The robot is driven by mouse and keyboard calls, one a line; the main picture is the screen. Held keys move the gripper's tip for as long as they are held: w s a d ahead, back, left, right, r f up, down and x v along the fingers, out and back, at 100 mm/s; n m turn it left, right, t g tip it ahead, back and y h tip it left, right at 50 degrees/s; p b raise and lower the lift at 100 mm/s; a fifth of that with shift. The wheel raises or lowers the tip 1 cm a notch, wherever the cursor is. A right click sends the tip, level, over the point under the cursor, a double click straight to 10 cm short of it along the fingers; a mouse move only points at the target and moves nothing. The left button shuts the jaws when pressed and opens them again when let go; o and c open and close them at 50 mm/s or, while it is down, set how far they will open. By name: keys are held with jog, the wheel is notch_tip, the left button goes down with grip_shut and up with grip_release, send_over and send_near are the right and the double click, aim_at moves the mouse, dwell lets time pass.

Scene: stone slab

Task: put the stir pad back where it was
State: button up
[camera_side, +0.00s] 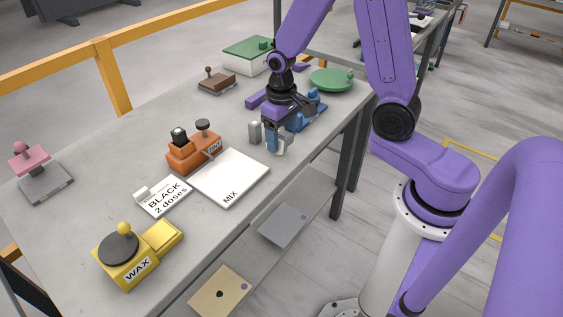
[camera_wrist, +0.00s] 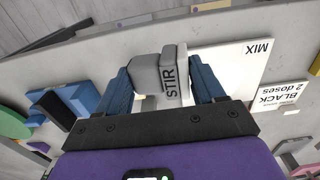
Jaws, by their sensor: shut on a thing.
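The stir pad (camera_wrist: 172,84) is a grey block with a STIR label, seen between my two blue fingers in the wrist view. My gripper (camera_wrist: 160,70) is shut on it. In the side view my gripper (camera_side: 271,138) points down near the front edge of the slab, right of the white MIX card (camera_side: 230,178). A small grey piece shows beside the fingers there; the fingers hide much of the pad. I cannot tell whether its underside touches the slab. The MIX card also shows just beyond the gripper in the wrist view (camera_wrist: 240,62).
An orange inkpad holder (camera_side: 190,154) with stamps stands behind the MIX card. A BLACK 2 doses card (camera_side: 163,197), yellow WAX unit (camera_side: 128,268) and pink-handled stamp (camera_side: 43,180) are left. A blue item (camera_side: 317,104), green dish (camera_side: 331,80), brown stamp (camera_side: 216,83) and green-lidded box (camera_side: 246,58) stand behind.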

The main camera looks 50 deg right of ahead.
dwell(0.4)
jog(key=n, duration=0.1)
jog(key=w+n, duration=0.1)
jog(key=shift+w+r+n, duration=0.3)
jog(key=w+r+n, duration=0.1)
jog(key=w+n, duration=0.1)
jog(key=n, duration=0.1)
jog(key=w+r+n, duration=0.1)
jog(key=n, duration=0.3)
jog(key=w+r+n+t, duration=0.1)
jog(key=w+n, duration=0.1)
jog(key=n, duration=0.2)
jog(key=shift+w+d+r, duration=0.1)
jog(key=shift+w+d, duration=0.2)
jog(key=shift+w, duration=0.05)
jog(key=n, duration=0.4)
send_over(223, 135)
jog(key=f, duration=0.5)
jog(key=s+f, duration=0.1)
jog(key=f, duration=0.2)
jog(key=shift+w+f, duration=0.3)
jog(key=shift+f, duration=1.55)
